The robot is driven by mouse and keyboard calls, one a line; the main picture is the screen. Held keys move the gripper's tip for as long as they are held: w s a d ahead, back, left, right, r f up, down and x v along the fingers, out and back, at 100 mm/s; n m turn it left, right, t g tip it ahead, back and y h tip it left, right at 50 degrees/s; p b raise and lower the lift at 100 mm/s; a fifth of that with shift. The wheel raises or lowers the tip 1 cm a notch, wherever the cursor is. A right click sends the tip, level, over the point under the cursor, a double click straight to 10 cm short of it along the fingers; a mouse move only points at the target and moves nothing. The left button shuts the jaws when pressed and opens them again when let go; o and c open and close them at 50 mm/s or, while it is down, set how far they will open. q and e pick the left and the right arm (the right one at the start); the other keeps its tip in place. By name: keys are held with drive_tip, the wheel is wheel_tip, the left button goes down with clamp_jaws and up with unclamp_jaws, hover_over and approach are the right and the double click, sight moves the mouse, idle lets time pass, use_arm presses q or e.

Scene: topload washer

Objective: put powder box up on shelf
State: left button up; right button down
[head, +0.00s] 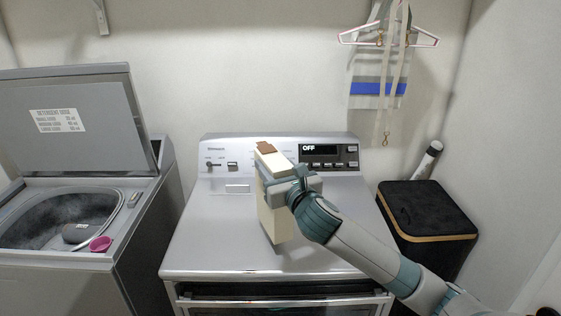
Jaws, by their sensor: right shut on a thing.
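The powder box (276,221) is a tall cream carton with a brown patch on its top. It stands roughly upright over the middle of the right-hand machine's top. My right gripper (283,184) is shut on the upper part of the box, coming in from the right. I cannot tell whether the box's base touches the machine top. A shelf surface is not clearly in view; only a bracket (101,17) shows on the wall at the upper left. My left gripper is not in view.
The washer (60,262) at left has its lid (85,110) raised, with a pink cup (100,244) on its rim. The grey machine (200,240) has a panel reading OFF. A black-lidded hamper (428,209) stands right. Hangers (388,40) and a bag hang on the wall.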

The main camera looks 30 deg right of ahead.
drive_tip(key=shift+r, duration=0.1)
idle(0.3)
drive_tip(key=shift+f+p, duration=0.45)
drive_tip(key=shift+f, duration=1.4)
drive_tip(key=c, duration=1.2)
unclamp_jaws()
drive_tip(key=shift+f, duration=0.35)
drive_tip(key=shift+o, duration=1.4)
drive_tip(key=shift+s+r, duration=0.1)
drive_tip(key=s+a+b, duration=0.2)
drive_tip(key=s+b, duration=0.1)
drive_tip(key=s, duration=0.9)
drive_tip(key=shift+w, duration=0.1)
